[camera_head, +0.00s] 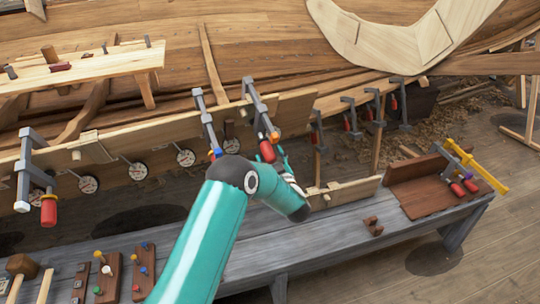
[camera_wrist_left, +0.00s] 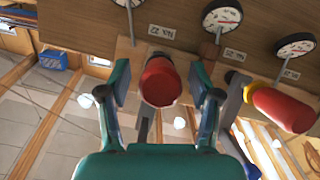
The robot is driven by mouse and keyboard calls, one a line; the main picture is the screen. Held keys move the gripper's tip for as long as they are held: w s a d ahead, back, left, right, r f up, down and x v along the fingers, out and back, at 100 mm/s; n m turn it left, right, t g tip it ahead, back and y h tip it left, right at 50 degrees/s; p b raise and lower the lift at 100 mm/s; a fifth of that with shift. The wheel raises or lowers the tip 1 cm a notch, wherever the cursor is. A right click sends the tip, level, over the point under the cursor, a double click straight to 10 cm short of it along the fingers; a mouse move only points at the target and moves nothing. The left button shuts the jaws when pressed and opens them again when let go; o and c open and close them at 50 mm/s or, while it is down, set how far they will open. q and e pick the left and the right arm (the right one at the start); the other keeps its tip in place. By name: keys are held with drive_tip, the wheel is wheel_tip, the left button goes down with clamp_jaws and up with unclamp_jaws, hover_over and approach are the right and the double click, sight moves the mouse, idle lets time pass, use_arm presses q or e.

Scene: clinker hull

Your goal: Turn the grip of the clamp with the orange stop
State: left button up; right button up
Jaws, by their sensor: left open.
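The clamp with the orange stop (camera_head: 275,136) hangs on the upright plank near the middle of the head view, with its red grip (camera_head: 267,152) pointing down. My left gripper (camera_head: 284,164) is at this grip, partly hidden behind my own arm. In the left wrist view its two fingers (camera_wrist_left: 160,84) stand open on either side of a red grip (camera_wrist_left: 160,70), with gaps visible on both sides. The orange stop does not show in that view. The neighbouring clamp with the blue stop (camera_head: 217,153) is close by. My right gripper is out of view.
Dial gauges (camera_head: 185,157) line the plank. Another red grip (camera_wrist_left: 285,108) is just right of the fingers in the wrist view. The grey bench (camera_head: 330,235) holds small peg boards and a yellow clamp (camera_head: 478,168).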

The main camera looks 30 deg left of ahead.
use_arm(q)
drive_tip(key=shift+a, duration=0.1)
drive_tip(key=c, duration=1.1)
drive_tip(key=shift+c, duration=0.2)
drive_tip(key=shift+f+m+g+y+b, duration=0.1)
drive_tip(key=shift+m+g+y+b, duration=0.25)
drive_tip(key=shift+b, duration=0.2)
drive_tip(key=shift+m+g+b, duration=0.5)
drive_tip(key=shift+m+g, duration=0.05)
drive_tip(key=shift+m, duration=0.1)
drive_tip(key=shift+m+g+y+b, duration=0.7)
drive_tip(key=shift+m+g+y, duration=0.45)
drive_tip(key=shift+m, duration=0.35)
